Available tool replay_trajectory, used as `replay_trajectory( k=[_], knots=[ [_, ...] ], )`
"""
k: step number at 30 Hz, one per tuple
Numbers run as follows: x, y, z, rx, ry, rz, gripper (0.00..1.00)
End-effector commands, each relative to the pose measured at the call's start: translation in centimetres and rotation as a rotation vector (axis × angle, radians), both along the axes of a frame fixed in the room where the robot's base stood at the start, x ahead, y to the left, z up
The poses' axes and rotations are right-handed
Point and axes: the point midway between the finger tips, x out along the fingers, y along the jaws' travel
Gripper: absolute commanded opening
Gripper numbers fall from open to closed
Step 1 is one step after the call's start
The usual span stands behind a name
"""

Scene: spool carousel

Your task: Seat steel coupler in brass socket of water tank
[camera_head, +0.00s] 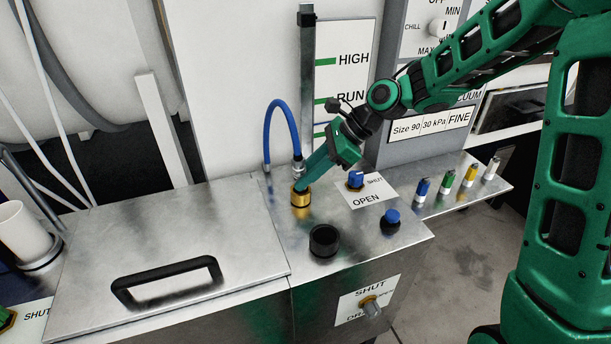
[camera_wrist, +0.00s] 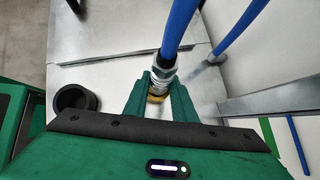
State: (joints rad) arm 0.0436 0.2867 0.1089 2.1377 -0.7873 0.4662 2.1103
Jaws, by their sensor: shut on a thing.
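The steel coupler (camera_wrist: 163,72) is on the end of a blue hose (camera_head: 281,108) and is held between the fingers of my gripper (camera_wrist: 160,92). In the head view my gripper (camera_head: 306,180) reaches down from the right, with its fingertips at the brass socket (camera_head: 301,197) on the steel tank top. The coupler (camera_head: 298,168) is upright over the socket. In the wrist view a rim of the brass socket (camera_wrist: 156,98) shows just below the coupler. The fingers hide the joint, so I cannot tell whether the coupler is inside the socket or only above it.
A black round cup (camera_head: 324,241) stands in front of the socket. A blue valve knob (camera_head: 356,179) and a blue-topped knob (camera_head: 391,217) are to the right. A lid with a black handle (camera_head: 168,281) lies to the left. An upright gauge post (camera_head: 307,90) stands behind.

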Motion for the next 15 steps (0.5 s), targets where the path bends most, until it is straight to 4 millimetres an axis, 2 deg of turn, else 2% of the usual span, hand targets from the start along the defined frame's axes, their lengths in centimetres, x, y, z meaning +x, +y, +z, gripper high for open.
replay_trajectory(
  k=[1, 4, 5, 6, 15],
  knots=[
    [-0.31, -0.39, -0.74, -0.011, 0.019, -0.005, 0.0],
    [-0.38, -0.45, -0.8, -0.012, 0.021, -0.006, 0.0],
    [-0.41, -0.48, -0.82, -0.013, 0.023, -0.006, 0.31],
    [-0.41, -0.49, -0.79, -0.013, 0.023, -0.006, 0.41],
    [-0.25, -0.36, -0.43, -0.008, 0.013, -0.004, 0.43]
  ],
)
